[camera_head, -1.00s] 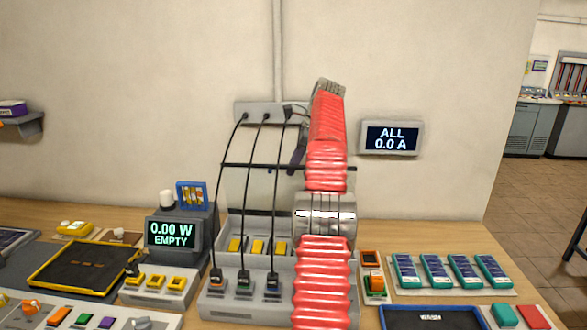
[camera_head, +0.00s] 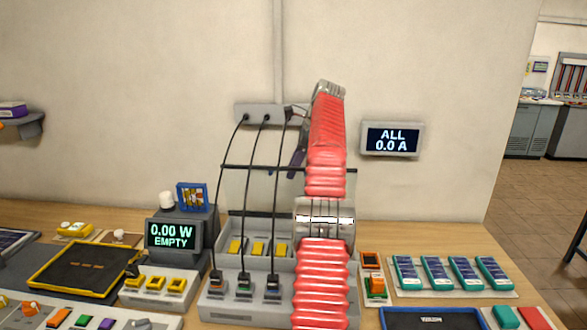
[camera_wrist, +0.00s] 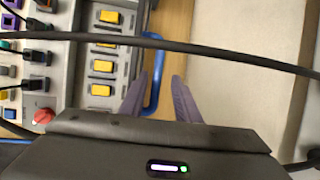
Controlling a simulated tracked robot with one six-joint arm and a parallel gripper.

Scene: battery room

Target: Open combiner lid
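The combiner box (camera_head: 225,303) is a grey box with yellow breakers on the table. A pale panel, apparently its lid (camera_head: 238,195), stands raised at its back behind black cables. My gripper (camera_head: 296,165) is near the top of that panel, partly hidden by my red arm. In the wrist view my gripper's two purple-grey fingers (camera_wrist: 160,98) are apart. A blue handle (camera_wrist: 153,98) shows beside the left finger, in line with the gap. I cannot tell whether they touch. Breakers of the combiner (camera_wrist: 101,90) lie to the left.
Black cables (camera_head: 242,190) run from a wall box (camera_head: 258,113) down to the combiner, and one crosses the wrist view above the fingers. A wall display (camera_head: 391,138) reads ALL 0.0 A. Teal modules (camera_head: 438,272) lie at right. A wattmeter (camera_head: 174,235) reads EMPTY at left.

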